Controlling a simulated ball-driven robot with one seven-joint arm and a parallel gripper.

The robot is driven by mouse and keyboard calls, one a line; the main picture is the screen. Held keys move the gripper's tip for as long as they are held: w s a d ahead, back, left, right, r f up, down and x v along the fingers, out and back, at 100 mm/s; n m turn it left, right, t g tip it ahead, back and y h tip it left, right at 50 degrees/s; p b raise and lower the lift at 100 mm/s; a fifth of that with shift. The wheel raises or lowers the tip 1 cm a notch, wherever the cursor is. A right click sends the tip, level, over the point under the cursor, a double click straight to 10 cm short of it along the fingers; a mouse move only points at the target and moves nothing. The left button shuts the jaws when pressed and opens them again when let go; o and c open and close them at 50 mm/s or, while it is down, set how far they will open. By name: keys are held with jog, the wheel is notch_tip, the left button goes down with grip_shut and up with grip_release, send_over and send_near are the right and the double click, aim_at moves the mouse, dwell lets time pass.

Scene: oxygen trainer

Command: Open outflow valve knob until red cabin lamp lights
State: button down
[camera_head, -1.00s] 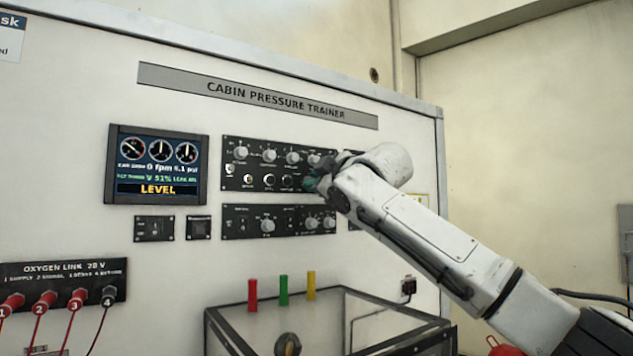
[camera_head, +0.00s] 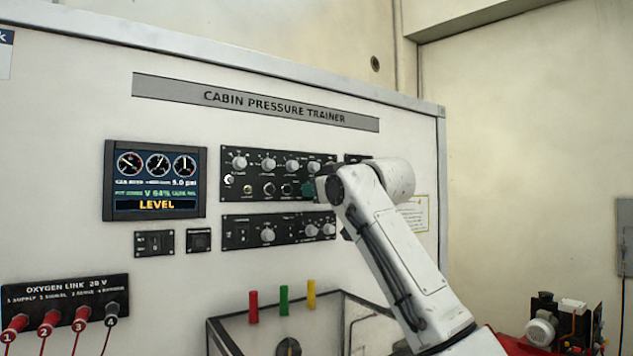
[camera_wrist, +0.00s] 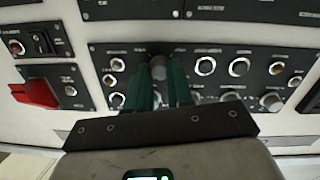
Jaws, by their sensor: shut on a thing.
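A grey knob (camera_wrist: 158,66) on a black panel sits between the two teal fingers of my gripper (camera_wrist: 159,80) in the wrist view. The fingers are shut on its sides. In the head view, my gripper (camera_head: 312,188) is at the right part of the upper control panel (camera_head: 256,174), and my arm hides the knob there. The display (camera_head: 155,180) shows three dials, a valve reading that looks like 64%, about 5.0 psi, and LEVEL in amber. Small round lamps or buttons (camera_head: 247,189) line the panel's lower row. I see no clearly lit red lamp.
Other knobs (camera_wrist: 205,66) stand close to the fingers. A red switch guard (camera_wrist: 35,93) is on a neighbouring panel. Below are red, green and yellow pegs (camera_head: 283,300) and a dark-framed case (camera_head: 228,324). Oxygen link plugs (camera_head: 48,322) are at lower left.

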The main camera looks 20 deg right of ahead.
jog(key=shift+m+p, duration=0.65)
jog(key=shift+m, duration=0.55)
jog(key=c, duration=1)
grip_release()
jog(key=b+v, duration=0.4)
jog(key=v, duration=0.6)
jog(key=shift+s+d, duration=0.2)
jog(key=shift+s, duration=0.15)
